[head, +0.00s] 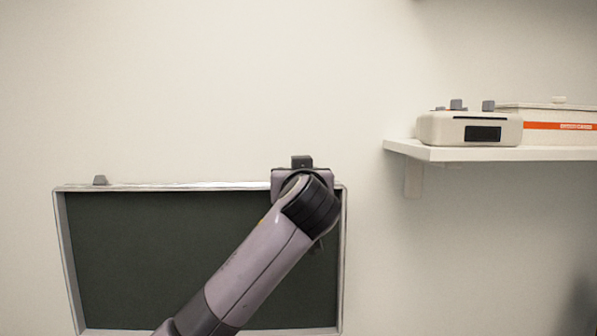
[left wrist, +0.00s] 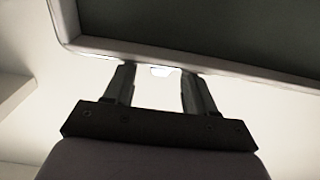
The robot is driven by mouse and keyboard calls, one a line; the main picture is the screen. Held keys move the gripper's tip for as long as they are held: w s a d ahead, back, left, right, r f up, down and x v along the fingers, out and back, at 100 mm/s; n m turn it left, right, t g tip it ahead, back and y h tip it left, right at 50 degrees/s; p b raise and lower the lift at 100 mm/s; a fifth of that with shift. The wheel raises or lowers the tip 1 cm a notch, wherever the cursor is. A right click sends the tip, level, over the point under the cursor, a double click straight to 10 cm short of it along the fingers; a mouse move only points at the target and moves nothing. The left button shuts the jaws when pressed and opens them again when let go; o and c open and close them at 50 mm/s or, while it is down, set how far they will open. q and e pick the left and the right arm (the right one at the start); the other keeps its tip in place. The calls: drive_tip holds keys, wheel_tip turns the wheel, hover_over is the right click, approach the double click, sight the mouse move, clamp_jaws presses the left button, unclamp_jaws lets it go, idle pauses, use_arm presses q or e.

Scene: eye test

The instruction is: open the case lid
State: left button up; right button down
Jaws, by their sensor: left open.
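The case lid (head: 150,255) stands raised and near upright in the head view, its dark lining facing me inside a pale rim. A small grey latch (head: 100,180) sits on its top edge at left. My left arm crosses the lid's right part; its wrist covers the upper right corner and hides the fingertips there. In the left wrist view my left gripper (left wrist: 158,72) is open, its fingers apart at the lid's rim (left wrist: 110,50). A small bright piece shows between the fingertips. I cannot tell whether they touch the rim. The case base is out of view.
A white shelf (head: 470,153) on the right wall holds a beige device (head: 455,128) with grey knobs and a white box (head: 550,113) with an orange stripe. The wall above the lid is bare.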

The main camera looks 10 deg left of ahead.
use_arm(q)
drive_tip(key=shift+w, duration=0.15)
clamp_jaws()
drive_tip(key=s+d+t+b, duration=0.1)
drive_tip(key=s+t+b, duration=0.1)
drive_tip(key=s+b, duration=0.4)
drive_tip(key=shift+d+f+y+b, duration=0.2)
drive_tip(key=shift+d+y+b, duration=0.1)
drive_tip(key=shift+y, duration=0.1)
drive_tip(key=shift+a, duration=0.1)
unclamp_jaws()
